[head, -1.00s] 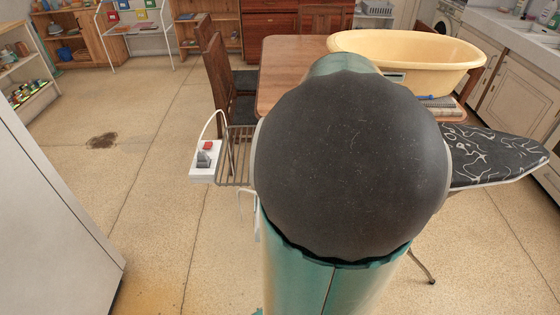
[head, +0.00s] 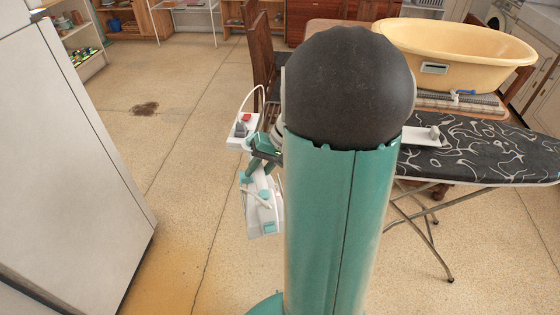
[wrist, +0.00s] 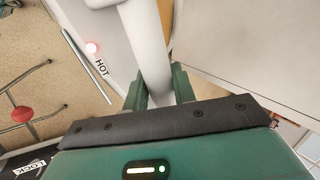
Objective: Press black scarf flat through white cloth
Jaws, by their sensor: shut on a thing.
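My gripper (head: 262,165) is to the left of my arm in the head view, low beside the ironing board. It is shut on the white handle of an iron (head: 264,212), which hangs tilted with teal parts. In the wrist view, the handle (wrist: 148,45) passes between my green fingers (wrist: 155,92), beside a "HOT" label and a lit red lamp. A flat white piece (head: 412,137), perhaps the white cloth, lies on the patterned black ironing board (head: 500,150) with a small pale lump on it. I cannot make out the black scarf; my arm hides part of the board.
A yellow tub (head: 460,50) stands on the table behind the board. A white socket box (head: 241,130) is just left of my gripper. A chair (head: 262,55) stands behind. A large pale cabinet (head: 70,170) fills the left. Floor between cabinet and arm is clear.

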